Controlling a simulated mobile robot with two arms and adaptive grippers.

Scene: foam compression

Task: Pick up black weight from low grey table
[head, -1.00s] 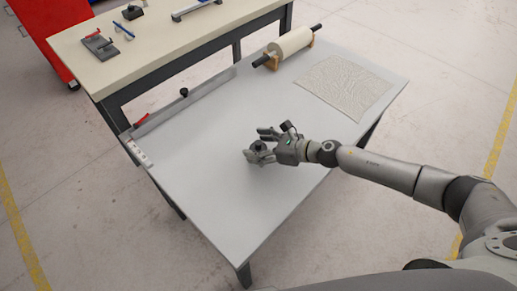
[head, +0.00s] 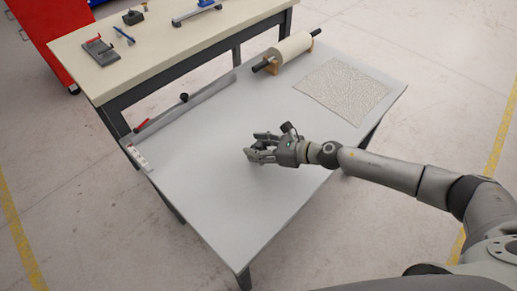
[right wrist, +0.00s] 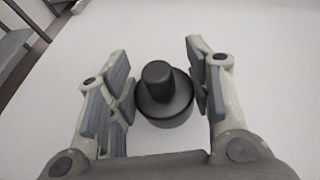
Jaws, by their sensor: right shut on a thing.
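The black weight (right wrist: 165,98), a round body with a narrower knob on top, sits upright between the fingers of my right gripper (right wrist: 163,85) in the right wrist view. In the head view my right gripper (head: 262,149) is low over the middle of the low grey table (head: 220,200), shut on the weight. The fingers mostly hide the weight there. I cannot tell whether it still touches the tabletop. My left gripper is not in view.
A higher cream workbench (head: 160,45) stands behind. The table's front is clear.

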